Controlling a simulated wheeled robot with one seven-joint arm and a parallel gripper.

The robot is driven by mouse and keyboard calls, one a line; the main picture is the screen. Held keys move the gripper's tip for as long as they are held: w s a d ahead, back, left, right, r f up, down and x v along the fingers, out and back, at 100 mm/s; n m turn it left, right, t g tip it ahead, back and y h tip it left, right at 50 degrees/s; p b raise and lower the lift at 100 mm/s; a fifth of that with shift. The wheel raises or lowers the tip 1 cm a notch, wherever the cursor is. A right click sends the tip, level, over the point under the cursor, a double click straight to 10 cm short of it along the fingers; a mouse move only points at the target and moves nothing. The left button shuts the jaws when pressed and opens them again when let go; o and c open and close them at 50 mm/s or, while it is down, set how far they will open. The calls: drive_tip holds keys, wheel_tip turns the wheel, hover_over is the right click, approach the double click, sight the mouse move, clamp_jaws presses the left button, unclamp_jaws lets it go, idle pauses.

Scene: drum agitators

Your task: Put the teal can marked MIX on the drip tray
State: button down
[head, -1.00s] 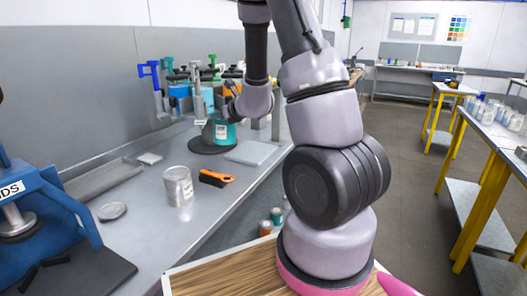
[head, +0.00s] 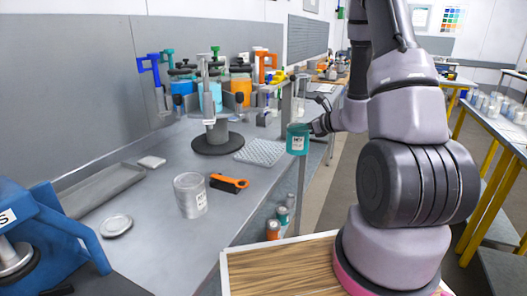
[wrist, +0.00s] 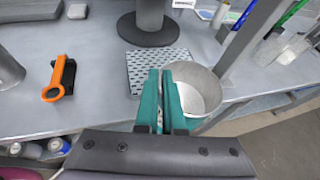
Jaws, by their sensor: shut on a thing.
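The teal can (head: 297,141) has a small white label whose letters are too small to read surely. My gripper (head: 318,126) is shut on it at its right side in the head view and holds it upright in the air by the bench's front edge. In the wrist view the fingers (wrist: 163,80) are closed at the left of the can's open grey mouth (wrist: 198,90). The drip tray (head: 260,151), a grey perforated plate, lies empty on the bench, left of the can. It also shows in the wrist view (wrist: 150,60), just beyond the fingers.
A stand with a round dark base (head: 218,143) is behind and left of the tray. An orange-handled tool (head: 229,183), a clear-looking can (head: 190,196) and a lid (head: 116,225) lie nearer. A grey upright post (head: 301,190) is close to the held can.

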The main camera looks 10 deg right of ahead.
drive_tip(key=a+r+x, duration=0.2)
drive_tip(key=x, duration=1.5)
drive_tip(key=shift+n+g+y, duration=0.3)
drive_tip(key=shift+n+y, duration=0.1)
drive_tip(key=c, duration=1)
unclamp_jaws()
drive_tip(key=shift+s+d+r, duration=0.1)
